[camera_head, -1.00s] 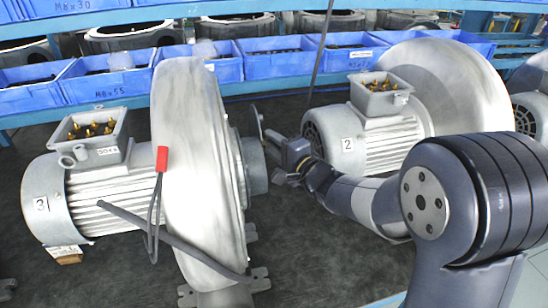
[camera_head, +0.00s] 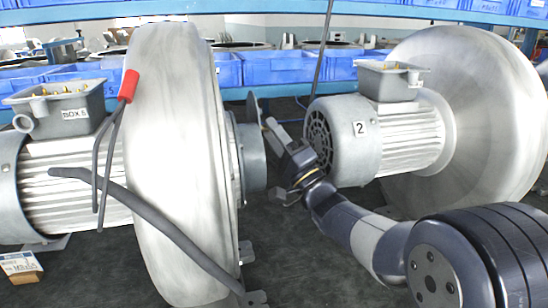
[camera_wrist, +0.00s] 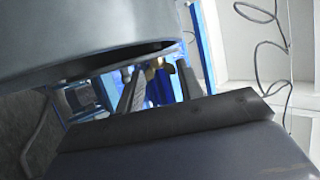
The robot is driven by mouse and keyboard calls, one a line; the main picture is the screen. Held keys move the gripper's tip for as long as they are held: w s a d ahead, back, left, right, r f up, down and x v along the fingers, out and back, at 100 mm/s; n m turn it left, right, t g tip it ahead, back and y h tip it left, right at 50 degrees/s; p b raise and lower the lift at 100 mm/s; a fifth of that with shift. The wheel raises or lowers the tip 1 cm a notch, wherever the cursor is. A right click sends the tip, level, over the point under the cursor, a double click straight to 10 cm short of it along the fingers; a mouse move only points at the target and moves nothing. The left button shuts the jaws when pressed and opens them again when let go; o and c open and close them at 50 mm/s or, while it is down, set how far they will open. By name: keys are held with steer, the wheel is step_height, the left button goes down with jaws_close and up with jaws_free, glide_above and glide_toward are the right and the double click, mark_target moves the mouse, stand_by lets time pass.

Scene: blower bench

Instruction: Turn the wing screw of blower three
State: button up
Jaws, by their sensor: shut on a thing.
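Blower three (camera_head: 180,150) stands at the left, with its large pale round housing facing me and its outlet pipe (camera_head: 251,158) to the right. The screw is hidden in the head view.
Blower two (camera_head: 410,140) stands close behind and right of my gripper. Blue bins (camera_head: 285,67) line the shelf behind. The dark floor between the blowers is clear.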

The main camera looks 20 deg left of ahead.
steer(key=f+n+y+b, duration=0.1)
steer(key=y+b, duration=0.1)
steer(key=b, duration=0.1)
steer(key=shift+w+a+n, duration=0.1)
steer(key=shift+n, duration=0.2)
steer(key=shift+n+g+y+b, duration=0.4)
steer(key=shift+n+y+b, duration=0.2)
steer(key=shift+b, duration=0.65)
steer(key=shift+r+n+y+b, duration=0.2)
steer(key=shift+n+y+b, duration=0.1)
steer(key=shift+n+b, duration=0.1)
steer(key=o, duration=1)
steer(key=v, duration=1)
steer(key=shift+d+f+b, duration=0.2)
steer(key=shift+d+b, duration=0.1)
steer(key=shift+b, duration=0.05)
steer(key=shift+g, duration=0.3)
